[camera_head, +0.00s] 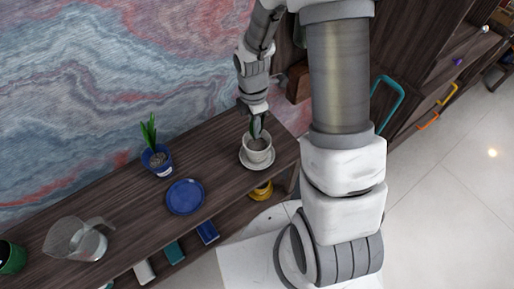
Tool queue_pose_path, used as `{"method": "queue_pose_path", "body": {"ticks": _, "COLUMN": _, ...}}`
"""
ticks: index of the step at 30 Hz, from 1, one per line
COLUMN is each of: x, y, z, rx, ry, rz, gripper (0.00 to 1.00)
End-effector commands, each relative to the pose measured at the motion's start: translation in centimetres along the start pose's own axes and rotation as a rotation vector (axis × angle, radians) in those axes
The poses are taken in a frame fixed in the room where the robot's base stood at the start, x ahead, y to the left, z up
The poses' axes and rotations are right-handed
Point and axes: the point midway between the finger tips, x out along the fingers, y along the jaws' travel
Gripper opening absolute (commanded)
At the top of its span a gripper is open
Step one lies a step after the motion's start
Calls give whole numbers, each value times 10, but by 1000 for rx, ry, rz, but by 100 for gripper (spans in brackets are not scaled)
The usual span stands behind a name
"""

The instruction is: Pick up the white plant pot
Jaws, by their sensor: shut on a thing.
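The white plant pot (258,156) stands near the right end of the dark wooden desk (215,150), with dark content inside. A white saucer (259,167) shows beneath it; whether the pot is clear of the saucer cannot be told. My gripper (257,134) reaches down from above to the pot's back rim and is shut on the pot. The fingertips are small and dark here, so the exact grip is hard to see.
A blue pot with a green plant (160,163) and a blue plate (185,197) are left of the white pot. A clear pitcher (77,239) and a green pot (11,257) stand farther left. Books (207,232) and a yellow object (261,190) sit on the lower shelf.

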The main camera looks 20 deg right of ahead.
Motion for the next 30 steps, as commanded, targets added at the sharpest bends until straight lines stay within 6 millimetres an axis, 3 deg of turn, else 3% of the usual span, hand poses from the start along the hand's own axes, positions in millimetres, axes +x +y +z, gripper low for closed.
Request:
{"method": "queue_pose_path", "body": {"ticks": 19, "x": -3, "y": 0, "z": 0, "rx": 0, "ry": 0, "rz": 2, "gripper": 0}}
{"method": "queue_pose_path", "body": {"ticks": 30, "x": -30, "y": -1, "z": 0, "rx": 1, "ry": 0, "rz": 4, "gripper": 0}}
